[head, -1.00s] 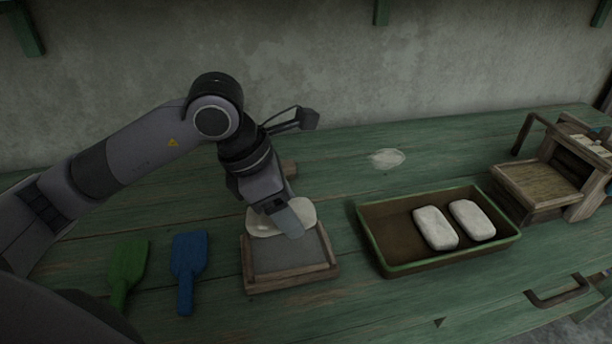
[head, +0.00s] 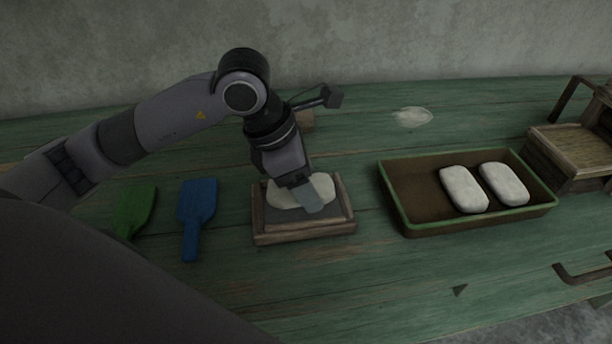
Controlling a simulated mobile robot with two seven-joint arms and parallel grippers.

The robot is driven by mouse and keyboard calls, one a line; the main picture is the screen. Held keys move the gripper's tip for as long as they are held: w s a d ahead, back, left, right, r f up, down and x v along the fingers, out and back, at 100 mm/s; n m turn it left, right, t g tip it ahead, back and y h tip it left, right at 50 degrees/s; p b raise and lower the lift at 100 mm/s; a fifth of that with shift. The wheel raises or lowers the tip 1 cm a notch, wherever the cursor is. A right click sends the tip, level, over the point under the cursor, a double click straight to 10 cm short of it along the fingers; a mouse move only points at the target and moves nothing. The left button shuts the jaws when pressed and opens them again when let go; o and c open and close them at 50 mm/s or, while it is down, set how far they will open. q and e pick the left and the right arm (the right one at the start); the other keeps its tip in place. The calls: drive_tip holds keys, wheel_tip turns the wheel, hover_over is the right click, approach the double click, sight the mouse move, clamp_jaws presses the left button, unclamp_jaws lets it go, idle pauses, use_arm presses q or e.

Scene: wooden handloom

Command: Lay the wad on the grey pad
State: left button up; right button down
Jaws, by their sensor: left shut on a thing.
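The wad (head: 284,192) is a pale, flattened lump. It is over the far part of the grey pad (head: 285,224), which lies in a shallow wooden frame (head: 300,237). My left gripper (head: 312,203) comes down from above and is shut on the wad, with a flat grey finger covering its right part. The wad looks low, inside the frame's outline; I cannot tell whether it touches the pad. My right gripper is not in view.
A green scraper (head: 137,206) and a blue one (head: 196,205) lie left of the frame. A green-rimmed tray (head: 415,199) with two pale wads (head: 463,189) stands to the right. A wooden box-like device (head: 567,152) is at far right.

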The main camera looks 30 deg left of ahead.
use_arm(q)
drive_tip(key=shift+f, duration=0.25)
idle(0.4)
drive_tip(key=o, duration=1.2)
drive_tip(key=shift+o, duration=0.7)
drive_tip(key=shift+r+p, duration=2.45)
drive_tip(key=shift+r, duration=1.6)
